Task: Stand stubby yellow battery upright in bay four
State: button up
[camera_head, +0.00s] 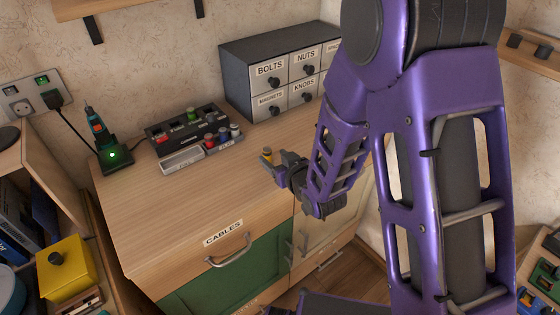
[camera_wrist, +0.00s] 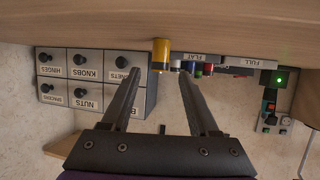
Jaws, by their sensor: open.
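In the wrist view the battery is just beyond the gap between the fingertips (camera_wrist: 159,76), apart from both. The black battery charger (camera_head: 163,134) lies farther back on the cabinet top, with a green battery (camera_head: 192,114) in it. Its bay numbers are too small to read.
A tray labelled FLAT (camera_head: 226,147) holds several small batteries in front of the charger. An empty-looking light tray (camera_head: 183,161) is beside it. A drawer unit (camera_head: 250,75) stands behind, and a green-lit block (camera_head: 114,156) is at left. The cabinet top's front left is clear.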

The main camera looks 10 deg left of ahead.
jog(key=shift+v, duration=1.25)
jog(key=shift+o, duration=0.5)
jog(key=shift+s+d+r, duration=0.15)
jog(key=shift+s, duration=0.05)
jog(key=shift+w+a+r+g, duration=0.1)
jog(key=shift+w+a+g, duration=0.1)
jog(key=shift+w+g, duration=0.1)
jog(key=shift+w+a+r+m+g+h+p, duration=0.2)
jog(key=shift+w+a+m+g+h+p, duration=0.15)
jog(key=shift+w+h, duration=0.25)
jog(key=shift+w+a+r+m+g+h+p, duration=0.25)
jog(key=shift+w+a+h+p, duration=0.15)
jog(key=shift+w+a+h, duration=0.15)
notch_tip(320, 180, up, 12)
jog(key=s+a+m+g+h+p, duration=0.2)
jog(key=s+m+g+h+p, duration=0.15)
jog(key=m+h, duration=0.2)
jog(key=b, duration=0.1)
send_near(267, 149)
jog(key=shift+g, duration=0.45)
jog(key=x, duration=0.2)
jog(key=w+x, duration=0.1)
jog(key=x, duration=0.2)
jog(key=shift+d+r, duration=0.2)
jog(key=shift+r, duration=0.05)
jog(key=shift+x, duration=2.65)
jog(key=shift+s+a, duration=0.15)
jog(key=shift+a, duration=0.05)
grip_shut()
